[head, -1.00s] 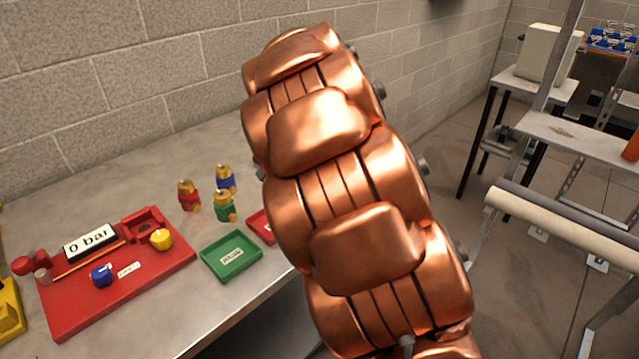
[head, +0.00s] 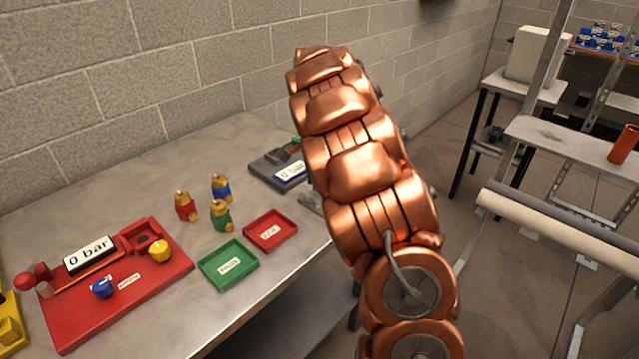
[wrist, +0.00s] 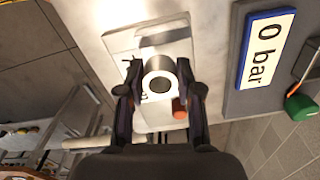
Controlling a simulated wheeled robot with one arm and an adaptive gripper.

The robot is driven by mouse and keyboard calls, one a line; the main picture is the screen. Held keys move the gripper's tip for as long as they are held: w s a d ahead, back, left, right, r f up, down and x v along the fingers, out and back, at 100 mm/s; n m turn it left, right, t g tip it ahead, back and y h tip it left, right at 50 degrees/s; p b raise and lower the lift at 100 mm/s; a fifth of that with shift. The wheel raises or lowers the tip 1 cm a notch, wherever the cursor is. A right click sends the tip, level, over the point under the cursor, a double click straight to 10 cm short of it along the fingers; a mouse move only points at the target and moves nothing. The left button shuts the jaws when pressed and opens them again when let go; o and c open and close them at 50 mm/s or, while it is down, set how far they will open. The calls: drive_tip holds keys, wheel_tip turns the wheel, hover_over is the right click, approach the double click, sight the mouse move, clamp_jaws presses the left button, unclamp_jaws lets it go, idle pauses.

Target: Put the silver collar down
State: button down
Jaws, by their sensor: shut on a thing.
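The silver collar (wrist: 160,66), a short metal ring with a dark hole, shows in the wrist view between the fingers of my gripper (wrist: 159,76). The gripper is shut on it. Behind the collar is a pale silver-grey tray (wrist: 121,42), whose label is mostly covered. I cannot tell whether the collar touches the tray. In the head view my copper-coloured arm hides the collar and most of the gripper.
A grey gauge unit reading "0 bar" (head: 268,172) stands near the tray. Green (head: 228,282) and red (head: 255,243) trays, several coloured brass-topped fittings and a red test rig (head: 150,292) occupy the bench left of my arm. The bench edge runs close by.

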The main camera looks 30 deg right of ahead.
drive_tip(key=shift+w+d+f, duration=0.1)
drive_tip(key=shift+w+d, duration=0.45)
drive_tip(key=shift+d, duration=0.05)
drive_tip(key=shift+w+d, duration=0.1)
drive_tip(key=shift+f+p, duration=0.1)
drive_tip(key=shift+p, duration=0.2)
drive_tip(key=shift+f+p, duration=0.5)
drive_tip(key=shift+f, duration=1.2)
drive_tip(key=c, duration=0.8)
unclamp_jaws()
drive_tip(key=shift+f, duration=0.15)
drive_tip(key=shift+o, duration=0.2)
